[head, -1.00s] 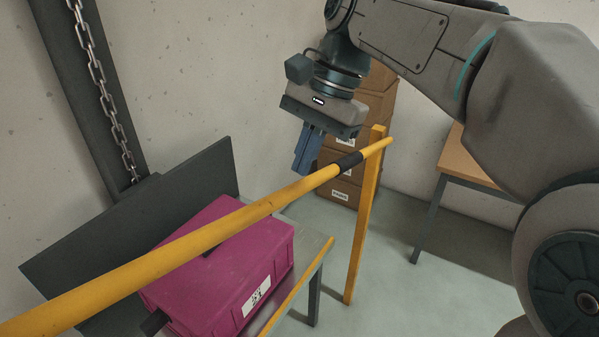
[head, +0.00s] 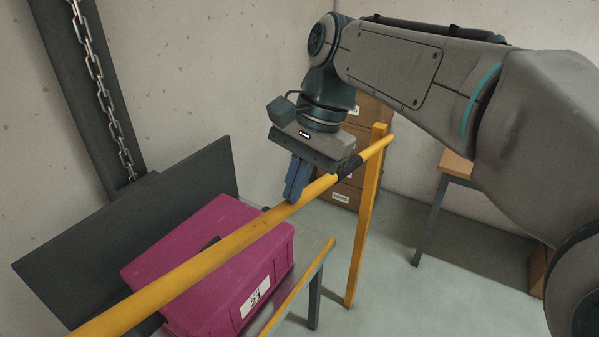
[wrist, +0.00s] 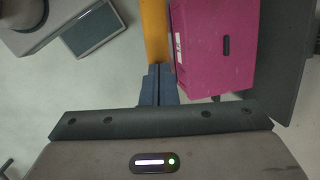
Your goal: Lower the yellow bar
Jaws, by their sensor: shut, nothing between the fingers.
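The yellow bar (head: 215,255) runs from the lower left edge of the head view up to a yellow post (head: 366,220) at the right, with a black band (head: 347,167) near that end. Its far left end is out of view. My gripper (head: 292,198) is shut and empty, pointing down, its blue fingertips at the bar's upper side, left of the black band. They look in contact with it. In the wrist view, the shut fingers (wrist: 158,70) meet the bar (wrist: 155,32), which runs up out of the picture.
A magenta crate (head: 190,240) with a white label sits on a bench (head: 312,262) behind the bar. A dark panel (head: 70,250) and a hanging chain (head: 95,70) are at the left. Open floor lies at right.

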